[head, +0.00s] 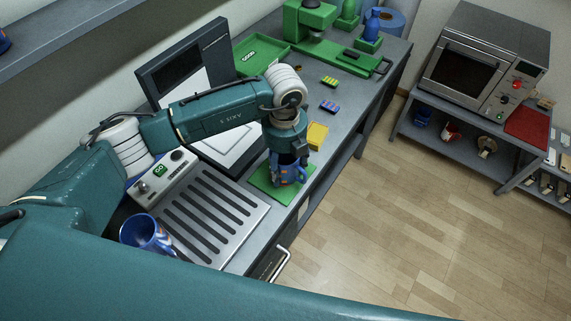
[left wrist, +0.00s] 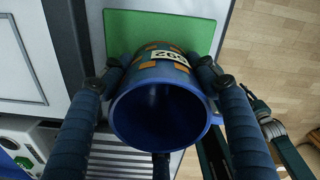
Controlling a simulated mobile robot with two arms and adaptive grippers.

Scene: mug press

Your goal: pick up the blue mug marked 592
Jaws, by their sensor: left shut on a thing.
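The blue mug (head: 291,176) with orange patches is at the green mat near the table's front edge. In the left wrist view the mug (left wrist: 160,112) shows its open mouth and a pale label that reads like 592 upside down. My left gripper (head: 287,158) is over the mug from above, its fingers shut on the mug's sides. The fingers hide part of the mug in the head view. I cannot tell whether the mug touches the green mat (head: 264,190).
A second blue mug (head: 147,234) stands at the lower left beside a slotted metal tray (head: 207,214) and a small grey control box (head: 160,178). A yellow block (head: 317,136) and a green tray (head: 260,56) lie farther back. Wooden floor (head: 400,220) is free to the right.

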